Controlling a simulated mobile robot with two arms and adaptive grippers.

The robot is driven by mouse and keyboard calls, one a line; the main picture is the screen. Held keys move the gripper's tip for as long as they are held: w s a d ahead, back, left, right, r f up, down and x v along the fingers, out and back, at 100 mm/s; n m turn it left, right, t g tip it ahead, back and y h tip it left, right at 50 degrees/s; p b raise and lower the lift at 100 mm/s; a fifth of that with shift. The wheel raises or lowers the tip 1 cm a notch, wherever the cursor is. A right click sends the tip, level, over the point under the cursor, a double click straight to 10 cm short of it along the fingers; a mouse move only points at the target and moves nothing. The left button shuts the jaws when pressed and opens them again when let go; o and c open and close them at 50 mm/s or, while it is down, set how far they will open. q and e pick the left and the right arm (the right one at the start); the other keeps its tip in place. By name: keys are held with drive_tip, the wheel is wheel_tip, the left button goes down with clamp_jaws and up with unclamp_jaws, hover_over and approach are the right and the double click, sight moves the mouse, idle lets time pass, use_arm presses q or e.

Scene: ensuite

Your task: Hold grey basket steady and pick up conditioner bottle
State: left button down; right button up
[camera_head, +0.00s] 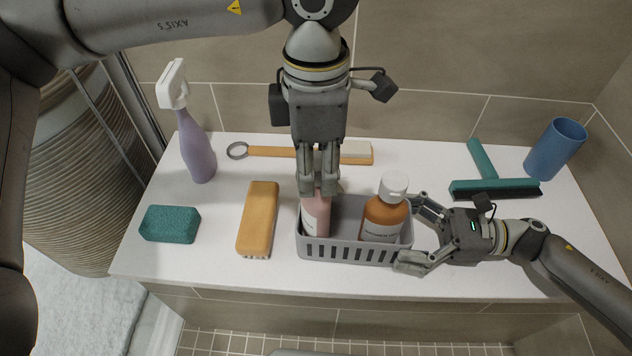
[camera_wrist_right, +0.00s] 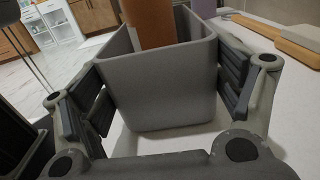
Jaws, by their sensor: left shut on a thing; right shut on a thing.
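The grey basket (camera_head: 350,250) stands on the white ledge with a pink bottle (camera_head: 316,215) at its left end and an orange bottle with a white cap (camera_head: 384,217) at its right end. The label print is too small to tell which is the conditioner. My left gripper (camera_head: 319,190) points down from above and is shut on the top of the pink bottle, which is still inside the basket. My right gripper (camera_head: 412,230) is shut on the basket's right end. In the right wrist view its fingers press both sides of the basket (camera_wrist_right: 165,95).
On the white ledge (camera_head: 210,255) are an orange block (camera_head: 258,218), a teal sponge (camera_head: 170,223), a purple spray bottle (camera_head: 196,145), a wooden brush (camera_head: 270,152), a squeegee (camera_head: 495,189) and a blue cup (camera_head: 556,149). The tiled wall is behind.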

use_arm(q)
wheel_tip(320, 180, up, 6)
drive_tip(key=shift+r, duration=0.15)
use_arm(e)
drive_tip(key=o, duration=0.9)
drive_tip(key=shift+o, duration=0.2)
drive_tip(key=d, duration=1.2)
